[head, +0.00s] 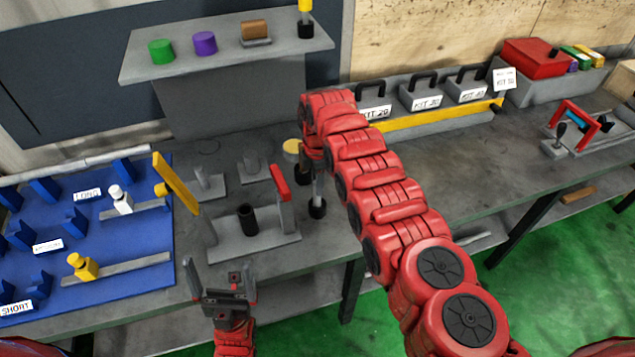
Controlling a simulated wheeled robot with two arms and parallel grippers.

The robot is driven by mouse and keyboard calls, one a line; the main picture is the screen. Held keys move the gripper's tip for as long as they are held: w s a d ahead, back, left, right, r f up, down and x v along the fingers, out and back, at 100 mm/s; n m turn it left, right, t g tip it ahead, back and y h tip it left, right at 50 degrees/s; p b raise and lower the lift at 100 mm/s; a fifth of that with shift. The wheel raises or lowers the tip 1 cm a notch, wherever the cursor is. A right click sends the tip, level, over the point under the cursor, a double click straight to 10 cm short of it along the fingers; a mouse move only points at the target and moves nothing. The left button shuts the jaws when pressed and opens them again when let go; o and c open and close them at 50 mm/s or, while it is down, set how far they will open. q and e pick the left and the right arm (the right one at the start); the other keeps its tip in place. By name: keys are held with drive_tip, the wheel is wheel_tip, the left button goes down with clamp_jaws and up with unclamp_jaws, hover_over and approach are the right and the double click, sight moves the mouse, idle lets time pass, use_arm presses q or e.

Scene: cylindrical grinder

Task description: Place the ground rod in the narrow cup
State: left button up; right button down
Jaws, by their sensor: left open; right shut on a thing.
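My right gripper (315,165) points down at the end of the red arm and is shut on a thin grey rod (318,188). The gripper is partly hidden by its own arm. The rod is upright. Its lower end meets the mouth of a small narrow black cup (317,209) on the grey table, right of the grinder fixture. I cannot tell how deep the rod sits in the cup. My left gripper (222,284) is open and empty, in front of the fixture near the table's front edge.
The grey fixture (270,247) has a yellow lever (178,184), a red-topped post (279,181) and a black cylinder (247,219). A blue board (130,255) with holders lies at left. A shelf (225,52) and kit boxes (425,95) stand behind. The table at right is mostly clear.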

drive_tip(key=shift+f, duration=0.1)
drive_tip(key=c, duration=0.7)
unclamp_jaws()
drive_tip(key=shift+o, duration=0.2)
